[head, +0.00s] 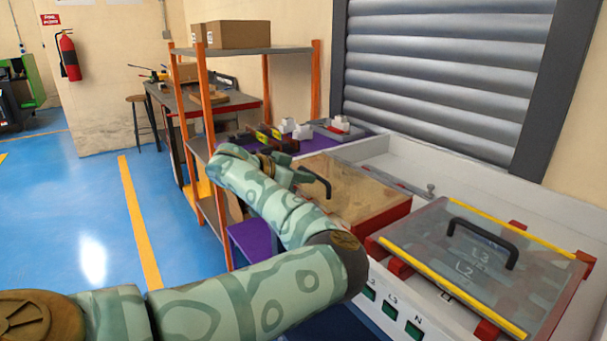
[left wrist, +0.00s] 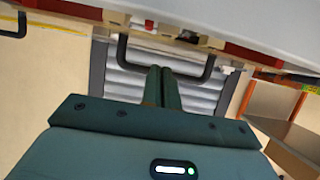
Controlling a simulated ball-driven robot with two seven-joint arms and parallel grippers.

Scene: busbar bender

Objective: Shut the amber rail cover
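The amber rail cover (head: 362,188) is a tan see-through panel above a red-edged box in the middle of the head view. It looks roughly flat there; I cannot tell whether it is fully seated. Its black handle (head: 320,181) stands at its left part. My left gripper (head: 297,174) is beside that handle, at the cover's left edge. In the left wrist view the two fingers (left wrist: 161,84) are together, with their tips at the bar of a black handle (left wrist: 205,70). The bar runs across the fingers, and contact is unclear. My right gripper is not in view.
A second, clear grey cover (head: 470,275) with yellow strips and a black handle (head: 485,238) lies to the right. A white tray wall (head: 505,190) runs behind. An orange-post shelf (head: 205,100) stands left of the bench. Blue floor is free at left.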

